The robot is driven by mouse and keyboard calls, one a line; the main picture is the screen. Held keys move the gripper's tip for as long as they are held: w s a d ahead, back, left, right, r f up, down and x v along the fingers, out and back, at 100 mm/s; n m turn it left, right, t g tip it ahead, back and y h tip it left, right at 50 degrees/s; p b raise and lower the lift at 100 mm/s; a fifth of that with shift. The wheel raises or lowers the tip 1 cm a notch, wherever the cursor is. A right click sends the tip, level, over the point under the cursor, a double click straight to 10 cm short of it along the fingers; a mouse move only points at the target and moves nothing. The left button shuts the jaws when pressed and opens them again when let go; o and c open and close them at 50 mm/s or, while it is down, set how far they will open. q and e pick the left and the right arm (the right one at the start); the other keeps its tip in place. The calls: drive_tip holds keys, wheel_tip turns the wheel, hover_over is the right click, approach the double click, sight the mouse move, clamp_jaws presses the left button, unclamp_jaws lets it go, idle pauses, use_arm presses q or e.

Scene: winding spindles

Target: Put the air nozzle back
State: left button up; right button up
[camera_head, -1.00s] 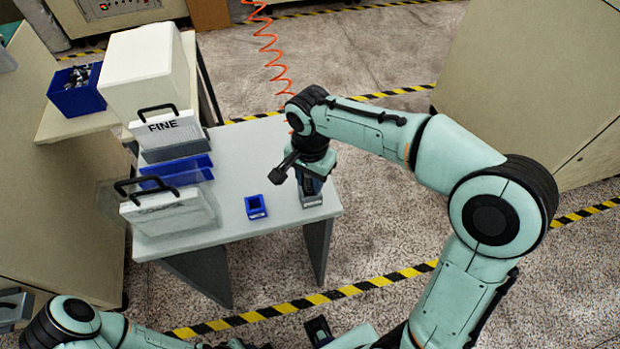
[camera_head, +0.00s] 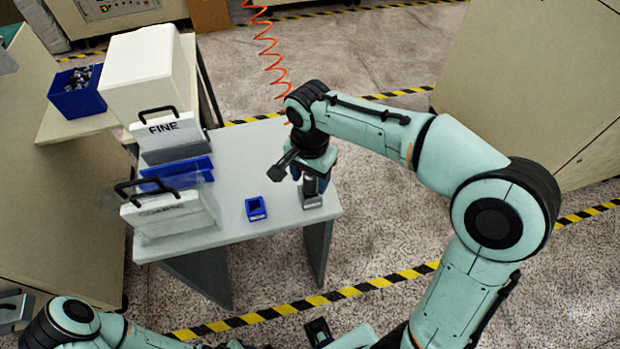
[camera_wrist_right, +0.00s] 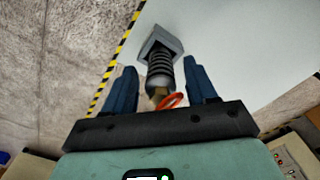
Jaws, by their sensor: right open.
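The air nozzle (camera_wrist_right: 160,72) has a dark ribbed body with a brass end and a piece of orange hose in the right wrist view. It stands in a grey holder (camera_head: 311,202) at the table's right front corner; the holder also shows in the right wrist view (camera_wrist_right: 166,40). In the head view part of the dark nozzle (camera_head: 311,187) shows below my right gripper (camera_head: 313,179). My right gripper is open, its blue fingers on either side of the nozzle with gaps visible.
The white table (camera_head: 240,180) is clear around a small blue holder (camera_head: 256,208). White bins, one marked FINE (camera_head: 170,130), stand at the table's left side. An orange coiled hose (camera_head: 272,50) hangs behind my right arm. A blue box (camera_head: 78,95) holds small parts.

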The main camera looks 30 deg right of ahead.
wheel_tip(320, 180, up, 10)
drive_tip(key=shift+r+p, duration=0.2)
drive_tip(key=shift+p, duration=0.7)
use_arm(q)
drive_tip(key=shift+w+r, duration=0.35)
drive_tip(key=shift+r, duration=0.25)
drive_tip(key=shift+w+r, duration=0.3)
drive_tip(key=shift+r, duration=0.25)
drive_tip(key=shift+s, duration=0.1)
